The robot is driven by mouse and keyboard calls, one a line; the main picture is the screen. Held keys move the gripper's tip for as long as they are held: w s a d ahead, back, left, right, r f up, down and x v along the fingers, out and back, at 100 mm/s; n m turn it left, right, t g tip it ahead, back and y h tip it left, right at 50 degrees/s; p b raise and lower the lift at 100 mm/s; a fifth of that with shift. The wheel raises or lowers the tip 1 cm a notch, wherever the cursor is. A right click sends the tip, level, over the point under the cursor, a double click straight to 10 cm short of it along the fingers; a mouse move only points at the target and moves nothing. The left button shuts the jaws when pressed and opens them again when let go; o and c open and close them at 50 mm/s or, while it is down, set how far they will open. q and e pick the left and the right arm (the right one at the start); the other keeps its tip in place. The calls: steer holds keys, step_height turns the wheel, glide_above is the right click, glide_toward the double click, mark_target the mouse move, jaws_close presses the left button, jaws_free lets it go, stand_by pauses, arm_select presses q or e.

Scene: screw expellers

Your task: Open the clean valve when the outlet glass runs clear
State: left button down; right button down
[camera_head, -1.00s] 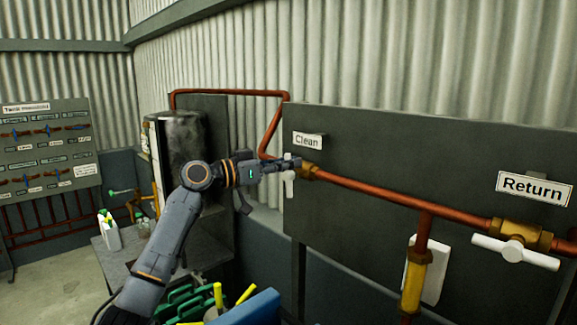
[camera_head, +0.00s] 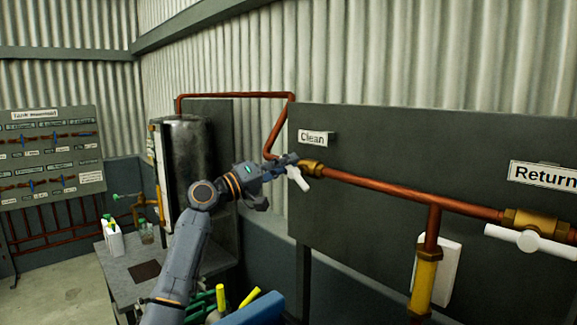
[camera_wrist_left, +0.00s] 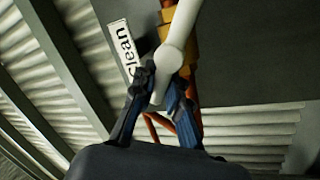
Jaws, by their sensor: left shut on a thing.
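The white clean valve handle (camera_head: 299,179) is on the copper pipe just below the "Clean" label (camera_head: 313,138), and it sits at a slant. My left gripper (camera_head: 289,160) is shut on this handle. In the left wrist view, the two dark fingers (camera_wrist_left: 161,95) are on either side of the white handle (camera_wrist_left: 178,42), with the brass valve body (camera_wrist_left: 192,45) behind it. An amber-yellow cylinder (camera_head: 425,272), which looks like the outlet glass, hangs below the pipe tee before a white plate (camera_head: 449,268). My right gripper is out of view.
The "Return" valve's white handle (camera_head: 528,238) lies roughly along the pipe at the right. A dark tank (camera_head: 185,150) stands behind my left arm. A grey table (camera_head: 120,262) holds a white bottle (camera_head: 112,237) and a jar. Green and yellow items lie low in front.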

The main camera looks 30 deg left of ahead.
arm_select(q)
steer(key=n, duration=0.1)
steer(key=n+t+y, duration=0.1)
steer(key=n, duration=0.1)
steer(key=shift+a+f+n+p, duration=0.2)
steer(key=shift+f+n+p, duration=0.1)
steer(key=shift+p, duration=0.05)
steer(key=shift+w+a+f+n+t+y+p, duration=0.1)
steer(key=shift+f+n+t+y+p, duration=0.2)
steer(key=shift+n, duration=0.55)
steer(key=shift+s+d+f+n+g+y+p, duration=0.1)
steer(key=shift+n+y+p, duration=0.3)
steer(key=shift+n, duration=0.5)
steer(key=shift+w+a+f+n+t+y+p, duration=0.1)
steer(key=shift+f+n+t+y+p, duration=0.1)
steer(key=shift+n+p, duration=0.45)
steer(key=shift+n, duration=0.3)
steer(key=c, duration=1.3)
jaws_free()
steer(key=shift+c, duration=0.2)
steer(key=v, duration=1.2)
steer(key=shift+f, duration=0.15)
